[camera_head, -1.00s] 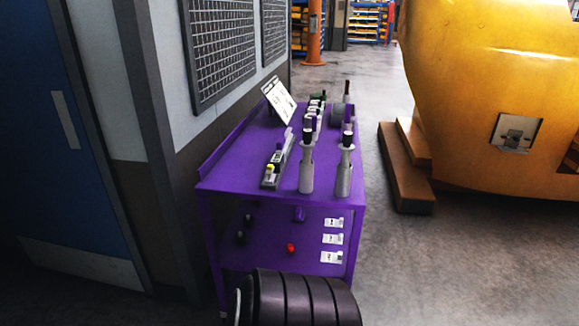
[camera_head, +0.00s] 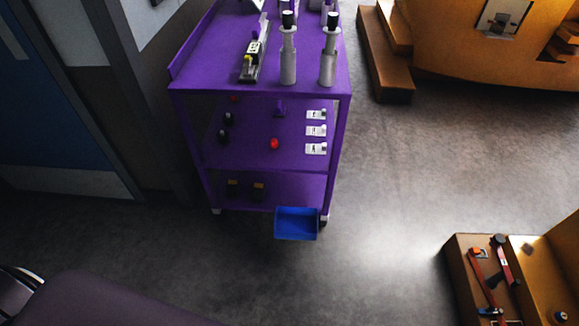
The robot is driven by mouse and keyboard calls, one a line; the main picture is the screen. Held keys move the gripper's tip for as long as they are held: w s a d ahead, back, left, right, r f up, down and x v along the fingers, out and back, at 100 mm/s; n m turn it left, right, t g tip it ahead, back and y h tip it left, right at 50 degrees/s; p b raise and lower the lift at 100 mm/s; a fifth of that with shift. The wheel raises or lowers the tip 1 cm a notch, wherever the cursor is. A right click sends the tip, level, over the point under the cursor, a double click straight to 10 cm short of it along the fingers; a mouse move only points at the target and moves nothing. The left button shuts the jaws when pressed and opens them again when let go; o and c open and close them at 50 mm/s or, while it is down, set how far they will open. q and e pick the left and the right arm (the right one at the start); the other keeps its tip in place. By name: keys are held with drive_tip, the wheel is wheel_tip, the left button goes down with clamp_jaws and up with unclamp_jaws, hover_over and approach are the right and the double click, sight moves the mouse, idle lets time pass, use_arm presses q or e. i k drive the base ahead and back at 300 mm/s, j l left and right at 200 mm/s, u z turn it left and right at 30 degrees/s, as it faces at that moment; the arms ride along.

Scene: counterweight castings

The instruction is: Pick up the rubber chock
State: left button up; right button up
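No item is clearly recognisable as the rubber chock. Neither of my grippers is in view. A dark rounded part, apparently mine, fills the lower left corner.
The purple cart (camera_head: 190,90) holds bottle-like tools (camera_head: 288,60), a red item (camera_head: 274,144) and white labelled items (camera_head: 316,131). A blue bin (camera_head: 297,224) is at its lower front. An orange-brown case (camera_head: 470,275) is lower right. Grey floor lies between.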

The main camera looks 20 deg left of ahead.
sight(258, 191)
drive_tip(key=u, duration=0.85)
drive_tip(key=i+j+z, duration=0.15)
drive_tip(key=j, duration=0.15)
drive_tip(key=i+j+z, duration=0.1)
drive_tip(key=j, duration=0.25)
drive_tip(key=i+j+z, duration=0.15)
drive_tip(key=j, duration=0.2)
drive_tip(key=i+j+z, duration=0.15)
drive_tip(key=j, duration=0.2)
